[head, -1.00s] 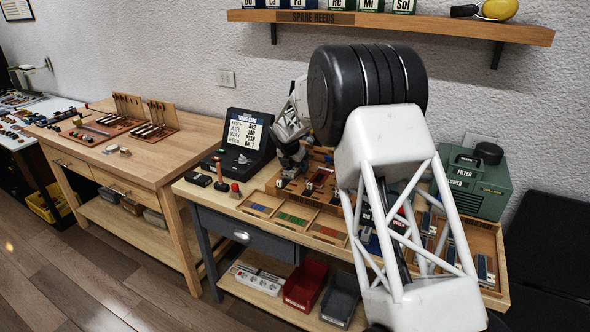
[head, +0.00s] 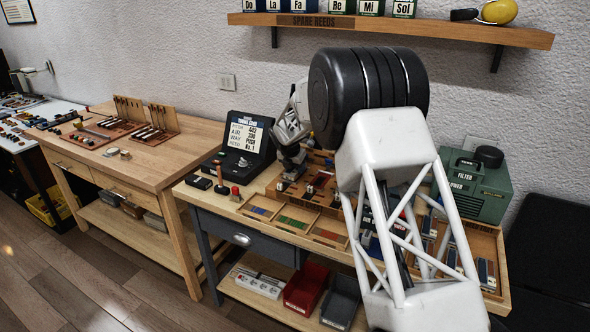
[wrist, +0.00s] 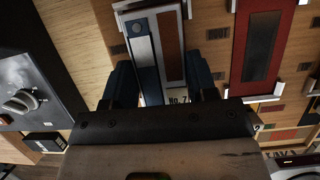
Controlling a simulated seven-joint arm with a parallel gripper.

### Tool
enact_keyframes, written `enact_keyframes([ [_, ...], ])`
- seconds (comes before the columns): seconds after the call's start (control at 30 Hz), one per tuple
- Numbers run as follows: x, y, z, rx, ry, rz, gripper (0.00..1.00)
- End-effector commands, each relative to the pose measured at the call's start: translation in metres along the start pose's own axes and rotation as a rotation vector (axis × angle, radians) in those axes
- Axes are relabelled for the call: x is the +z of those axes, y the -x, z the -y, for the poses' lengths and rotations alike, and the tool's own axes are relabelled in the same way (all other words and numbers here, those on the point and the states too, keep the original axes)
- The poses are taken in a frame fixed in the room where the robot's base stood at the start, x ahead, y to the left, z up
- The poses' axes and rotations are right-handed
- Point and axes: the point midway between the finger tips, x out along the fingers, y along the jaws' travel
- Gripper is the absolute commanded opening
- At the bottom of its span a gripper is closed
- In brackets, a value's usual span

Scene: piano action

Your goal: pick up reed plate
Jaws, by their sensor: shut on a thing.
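A reed plate (wrist: 171,48) with a blue and silver strip, a reddish-brown strip and a pale frame is between the fingers of my gripper (wrist: 160,78) in the wrist view. A label reading "No. 7" shows at its near end. My gripper is shut on the plate, one dark blue finger along each side. In the head view my gripper (head: 291,160) is over the wooden board on the right bench, and the held plate is not clear there. I cannot tell whether the plate is clear of the board.
A red plate with a dark centre (wrist: 264,42) lies beside it on the slotted wooden board. The black tuning console (head: 246,140) stands close to the left of my gripper. Compartment trays (head: 291,219) lie in front. A green filter blower (head: 474,185) stands at right.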

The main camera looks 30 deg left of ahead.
Motion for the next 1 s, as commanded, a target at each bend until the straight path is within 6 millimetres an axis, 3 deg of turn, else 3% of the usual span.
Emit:
enact_keyframes([
  [0.33,0.013,0.032,0.000,0.001,0.000,0.001,0.26],
  [1.0,-0.048,0.063,0.051,0.000,0.000,0.000,0.26],
])
